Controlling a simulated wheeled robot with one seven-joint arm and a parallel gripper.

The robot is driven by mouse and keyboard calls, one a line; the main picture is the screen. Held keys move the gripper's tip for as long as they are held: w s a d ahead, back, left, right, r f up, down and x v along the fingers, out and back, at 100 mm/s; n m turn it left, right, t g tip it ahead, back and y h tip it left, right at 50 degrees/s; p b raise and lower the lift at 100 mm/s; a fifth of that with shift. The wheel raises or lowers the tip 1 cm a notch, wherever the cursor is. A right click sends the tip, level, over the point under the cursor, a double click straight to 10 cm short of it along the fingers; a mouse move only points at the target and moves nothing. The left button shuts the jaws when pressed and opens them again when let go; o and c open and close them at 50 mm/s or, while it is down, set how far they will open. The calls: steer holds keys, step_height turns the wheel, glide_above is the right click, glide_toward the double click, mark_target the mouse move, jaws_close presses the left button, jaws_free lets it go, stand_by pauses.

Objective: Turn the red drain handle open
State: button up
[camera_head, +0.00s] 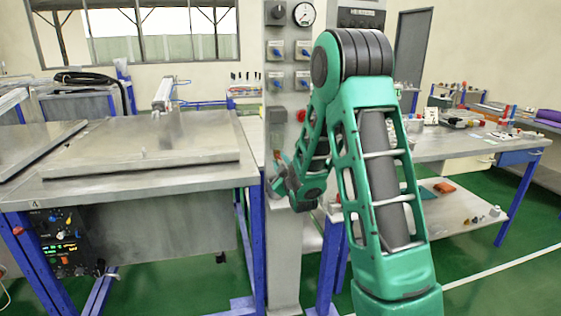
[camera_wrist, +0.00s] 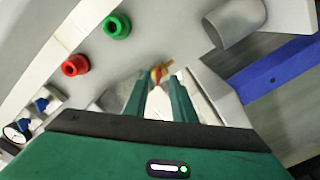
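The red drain handle (camera_wrist: 158,74), with a yellow-brass part beside it, shows small in the wrist view, at the grey column just beyond my fingertips. My gripper (camera_wrist: 160,84) points at it with its two green fingers apart and a gap between them. The handle appears in line with this gap; I cannot tell whether it is between the tips or touching them. In the head view my gripper is at the column, partly hidden behind my own arm, and the handle cannot be made out clearly.
The grey column (camera_head: 284,270) carries a gauge (camera_head: 304,14) and several blue-handled valves. A red button (camera_wrist: 75,65), a green button (camera_wrist: 117,26) and a grey cylinder (camera_wrist: 236,24) are near my gripper. A metal-lidded table (camera_head: 150,180) stands left, a workbench (camera_head: 450,148) right.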

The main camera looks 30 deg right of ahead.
steer(key=shift+w+d, duration=0.2)
steer(key=shift+w, duration=0.2)
steer(key=shift+c, duration=0.2)
jaws_close()
